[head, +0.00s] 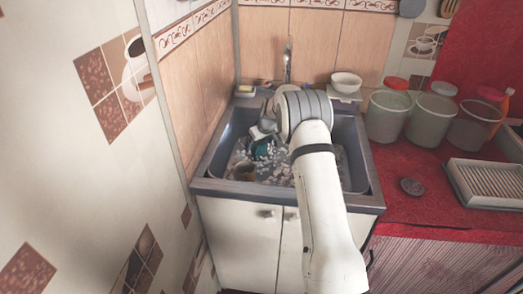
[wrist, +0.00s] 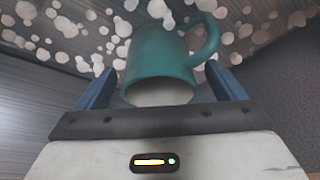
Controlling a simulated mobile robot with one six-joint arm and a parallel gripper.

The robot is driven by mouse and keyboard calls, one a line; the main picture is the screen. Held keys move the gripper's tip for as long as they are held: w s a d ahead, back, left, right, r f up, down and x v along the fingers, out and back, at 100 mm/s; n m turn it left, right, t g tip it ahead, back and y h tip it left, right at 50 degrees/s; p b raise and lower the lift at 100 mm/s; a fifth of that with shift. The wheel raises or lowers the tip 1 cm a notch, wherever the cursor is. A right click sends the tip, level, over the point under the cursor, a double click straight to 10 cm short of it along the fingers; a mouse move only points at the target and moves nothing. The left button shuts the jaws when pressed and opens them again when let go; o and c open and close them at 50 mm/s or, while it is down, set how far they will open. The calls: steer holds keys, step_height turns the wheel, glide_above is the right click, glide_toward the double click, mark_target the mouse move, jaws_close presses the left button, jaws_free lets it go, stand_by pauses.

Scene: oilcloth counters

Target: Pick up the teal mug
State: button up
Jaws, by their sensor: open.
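The teal mug (wrist: 160,62) shows large in the wrist view, with its handle (wrist: 208,40) at the right and its pale opening toward my gripper. My gripper (wrist: 160,85) is open, with one blue finger on each side of the mug. I cannot tell whether the fingers touch it. In the head view the teal mug (head: 262,153) is a small patch inside the sink, partly hidden by my gripper (head: 262,138) and arm.
The grey sink (head: 200,187) has a speckled bottom and raised walls around my gripper. A faucet (head: 287,62) rises behind. A white bowl (head: 346,82), lidded containers (head: 431,120) and a dish rack (head: 485,184) are to the right.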

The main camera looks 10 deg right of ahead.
steer(key=shift+c, duration=0.3)
steer(key=c, duration=1.2)
